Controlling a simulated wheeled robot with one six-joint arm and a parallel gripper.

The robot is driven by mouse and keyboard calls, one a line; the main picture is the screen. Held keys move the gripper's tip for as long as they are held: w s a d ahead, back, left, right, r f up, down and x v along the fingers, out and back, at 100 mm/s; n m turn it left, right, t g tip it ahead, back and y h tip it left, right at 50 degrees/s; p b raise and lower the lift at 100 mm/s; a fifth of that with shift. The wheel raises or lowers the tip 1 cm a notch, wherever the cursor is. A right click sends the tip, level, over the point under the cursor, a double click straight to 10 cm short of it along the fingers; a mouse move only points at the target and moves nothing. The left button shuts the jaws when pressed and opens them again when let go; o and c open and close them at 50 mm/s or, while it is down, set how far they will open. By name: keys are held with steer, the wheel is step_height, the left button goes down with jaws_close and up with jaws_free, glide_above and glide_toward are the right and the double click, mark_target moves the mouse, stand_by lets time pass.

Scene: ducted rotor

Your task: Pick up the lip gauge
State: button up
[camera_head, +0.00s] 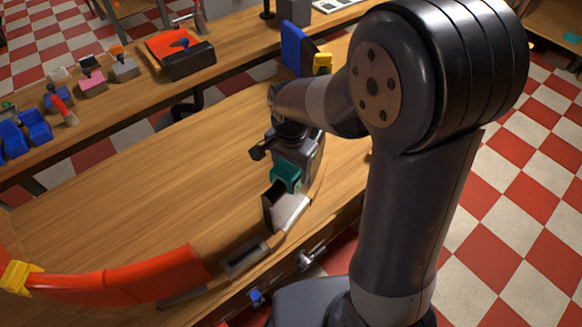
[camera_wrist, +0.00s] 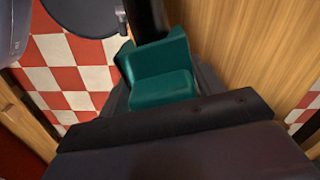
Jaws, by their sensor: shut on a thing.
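The lip gauge appears to be the teal block (camera_head: 286,178), with a stepped or L-shaped form. It also shows in the wrist view (camera_wrist: 160,75), at the upper middle. My gripper (camera_head: 292,160) points down over the near edge of the wooden bench and is shut on the teal block. The block is just above a grey metal lip segment (camera_head: 292,212). I cannot tell whether they touch. Part of the block is hidden by my gripper.
A curved red duct piece (camera_head: 120,280) with a yellow clamp (camera_head: 20,278) lies at the front left of the bench (camera_head: 150,180). A blue piece (camera_head: 293,48) with another yellow clamp (camera_head: 322,63) stands behind. Blue bins (camera_head: 35,125) are far left. The bench middle is clear.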

steer(key=c, duration=0.5)
step_height(320, 180, up, 10)
steer(key=shift+f, duration=0.1)
steer(key=shift+r+p, duration=1.9)
steer(key=shift+r, duration=0.75)
